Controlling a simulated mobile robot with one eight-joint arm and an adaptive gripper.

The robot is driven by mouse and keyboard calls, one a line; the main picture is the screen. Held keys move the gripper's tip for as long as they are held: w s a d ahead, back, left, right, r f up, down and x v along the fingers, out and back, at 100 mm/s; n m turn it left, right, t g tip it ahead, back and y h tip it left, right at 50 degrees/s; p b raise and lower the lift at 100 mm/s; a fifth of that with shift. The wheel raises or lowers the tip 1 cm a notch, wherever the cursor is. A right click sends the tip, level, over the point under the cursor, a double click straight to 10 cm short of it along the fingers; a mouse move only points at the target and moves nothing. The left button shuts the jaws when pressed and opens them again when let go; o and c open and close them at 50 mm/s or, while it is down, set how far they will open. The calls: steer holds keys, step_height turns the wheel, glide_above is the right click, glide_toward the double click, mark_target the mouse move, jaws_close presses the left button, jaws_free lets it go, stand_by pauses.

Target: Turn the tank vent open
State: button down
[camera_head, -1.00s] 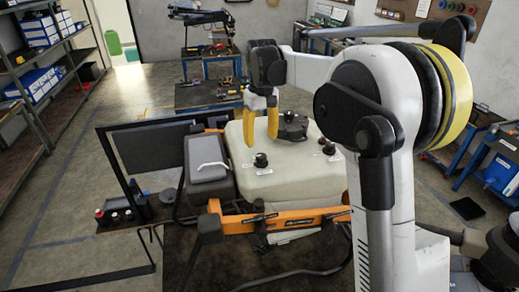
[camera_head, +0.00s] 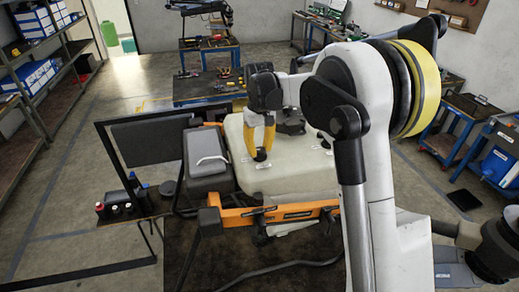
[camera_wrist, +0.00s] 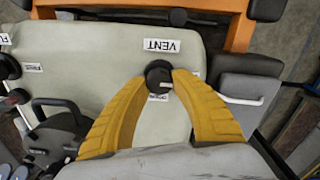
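The tank vent is a small black round knob (camera_wrist: 158,74) on the pale tank (camera_head: 300,172), beside a white VENT label (camera_wrist: 162,45). A light mark shows on the knob's lower side in the wrist view. My gripper (camera_head: 260,150) has come down over the knob from above. In the wrist view its yellow fingers (camera_wrist: 160,78) sit on either side of the knob and appear to touch it. A small label (camera_wrist: 158,98) below the knob is partly readable at most. In the head view the fingers hide part of the knob.
A black lidded fitting with a handle (camera_wrist: 55,135) stands on the tank near my gripper. Other small dark knobs (camera_wrist: 12,98) lie at the tank's edge. A grey box (camera_head: 208,160) adjoins the tank, and an orange frame bar (camera_head: 285,213) runs along its front.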

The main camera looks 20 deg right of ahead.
steer(key=shift+f+m+b, duration=0.1)
steer(key=shift+m+b, duration=0.2)
steer(key=shift+b, duration=0.05)
steer(key=m+b, duration=0.2)
steer(key=m, duration=0.1)
steer(key=shift+f+m+b, duration=0.1)
steer(key=shift+m+b, duration=0.2)
steer(key=shift+b, duration=0.1)
steer(key=m+b, duration=0.2)
steer(key=m, duration=0.2)
steer(key=shift+d+m, duration=0.15)
steer(key=shift+m, duration=0.15)
steer(key=m+b, duration=0.2)
steer(key=m, duration=0.2)
steer(key=shift+s, duration=0.1)
steer(key=shift+m+b, duration=0.55)
steer(key=shift+m, duration=1.65)
steer(key=shift+r, duration=0.2)
steer(key=c, duration=1)
jaws_free()
steer(key=shift+c, duration=0.2)
